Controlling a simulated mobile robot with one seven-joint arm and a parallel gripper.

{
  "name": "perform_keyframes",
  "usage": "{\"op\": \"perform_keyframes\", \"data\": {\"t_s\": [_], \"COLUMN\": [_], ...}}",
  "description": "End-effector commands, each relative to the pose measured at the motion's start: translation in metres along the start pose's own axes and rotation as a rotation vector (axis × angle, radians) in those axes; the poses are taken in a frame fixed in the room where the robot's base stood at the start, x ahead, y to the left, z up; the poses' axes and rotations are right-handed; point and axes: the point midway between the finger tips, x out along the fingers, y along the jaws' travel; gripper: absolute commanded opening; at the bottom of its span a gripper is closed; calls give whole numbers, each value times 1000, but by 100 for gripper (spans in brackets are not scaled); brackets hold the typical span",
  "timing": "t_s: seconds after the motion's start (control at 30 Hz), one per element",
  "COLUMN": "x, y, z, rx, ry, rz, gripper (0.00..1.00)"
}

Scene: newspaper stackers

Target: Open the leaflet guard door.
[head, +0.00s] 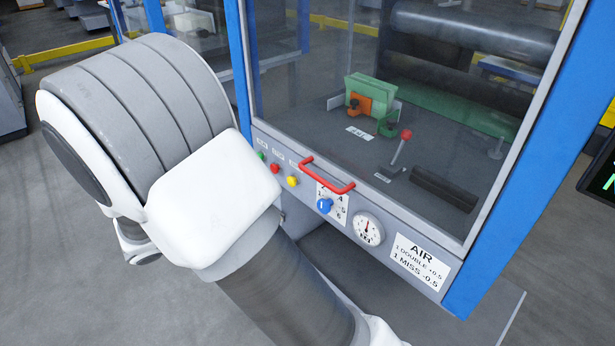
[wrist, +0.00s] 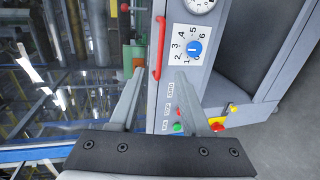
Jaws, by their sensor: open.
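The leaflet guard door (head: 300,105) is a large clear panel in a blue-posted machine and looks closed. A red bar handle (head: 328,175) sits at its lower edge. In the wrist view the red handle (wrist: 158,45) runs up the picture, ahead of my gripper. My gripper (wrist: 163,74) is open and empty. Its two fingertips lie on either side of the handle's near end in the picture; I cannot tell the gap in depth. In the head view my arm hides the gripper.
Below the handle are green, red and yellow buttons (head: 275,168), a blue dial knob (head: 324,205), a round gauge (head: 368,229) and an AIR label (head: 420,262). Behind the glass are a red-knobbed lever (head: 400,150) and a green-and-orange block (head: 369,92). Grey floor lies in front.

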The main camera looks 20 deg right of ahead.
Motion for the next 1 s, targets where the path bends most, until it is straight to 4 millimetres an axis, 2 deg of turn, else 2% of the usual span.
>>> {"op": "perform_keyframes", "data": {"t_s": [0.03, 0.13, 0.27, 0.8, 1.0], "x": [-1, 1, 15, 130, 159], "y": [-6, -8, -8, -6, -4], "z": [-4, -7, -7, -9, -10], "rx": [-2, 1, 2, 0, 0], "ry": [12, 24, 23, 20, 22], "rz": [17, 32, 34, 32, 31], "gripper": [47, 47, 47, 47, 47]}}
